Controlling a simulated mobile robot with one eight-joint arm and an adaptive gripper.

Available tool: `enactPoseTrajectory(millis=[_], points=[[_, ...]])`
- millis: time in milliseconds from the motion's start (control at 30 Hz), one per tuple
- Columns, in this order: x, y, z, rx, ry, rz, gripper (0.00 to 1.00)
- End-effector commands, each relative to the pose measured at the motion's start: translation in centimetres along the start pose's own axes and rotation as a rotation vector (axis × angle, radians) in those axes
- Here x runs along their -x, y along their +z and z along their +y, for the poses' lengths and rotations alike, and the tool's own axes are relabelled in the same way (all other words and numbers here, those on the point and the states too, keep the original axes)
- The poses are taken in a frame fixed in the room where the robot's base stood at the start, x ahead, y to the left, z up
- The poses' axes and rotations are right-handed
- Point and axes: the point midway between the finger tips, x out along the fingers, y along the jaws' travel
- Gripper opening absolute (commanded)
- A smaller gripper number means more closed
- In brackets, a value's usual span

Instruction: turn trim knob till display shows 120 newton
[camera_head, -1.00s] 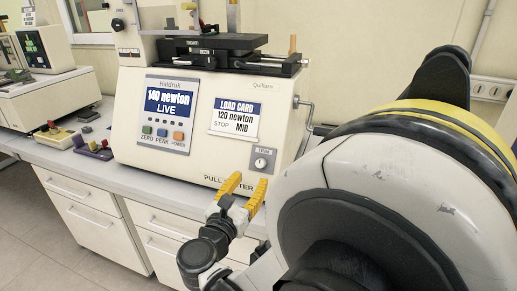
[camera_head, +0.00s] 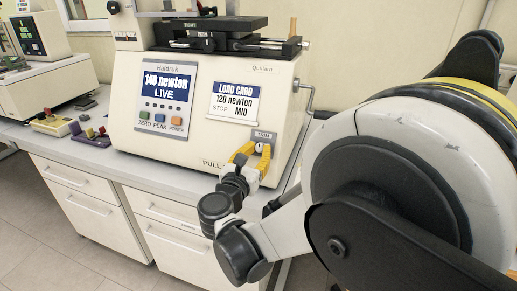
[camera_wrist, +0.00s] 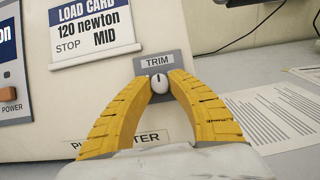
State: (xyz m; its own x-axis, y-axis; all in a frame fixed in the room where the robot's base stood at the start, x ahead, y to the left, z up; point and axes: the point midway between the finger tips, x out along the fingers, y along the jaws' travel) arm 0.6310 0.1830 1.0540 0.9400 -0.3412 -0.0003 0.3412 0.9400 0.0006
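The trim knob (camera_wrist: 159,84) is a small white dial with a dark mark pointing up, on a grey plate labelled TRIM on the pull tester (camera_head: 195,95). My gripper (camera_wrist: 160,82) has its yellow fingertips on either side of the knob, close to it. Whether both tips touch it, I cannot tell. In the head view the gripper (camera_head: 252,150) reaches the knob from below and partly covers it. The display (camera_head: 165,88) reads 140 newton, LIVE. The load card (camera_head: 234,101) reads 120 newton, STOP MID, and also shows in the wrist view (camera_wrist: 90,29).
Zero, peak and power buttons (camera_head: 160,119) sit under the display. A crank handle (camera_head: 308,95) sticks out on the tester's right side. A printed sheet (camera_wrist: 275,118) lies right of the tester. Small colored parts (camera_head: 75,127) lie on the bench to the left.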

Motion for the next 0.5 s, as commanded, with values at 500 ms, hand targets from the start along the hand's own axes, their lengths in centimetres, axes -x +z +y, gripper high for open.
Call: enactPoseTrajectory(millis=[500], points=[[-0.03,0.05,-0.11,0.074,0.039,-0.001,0.00]])
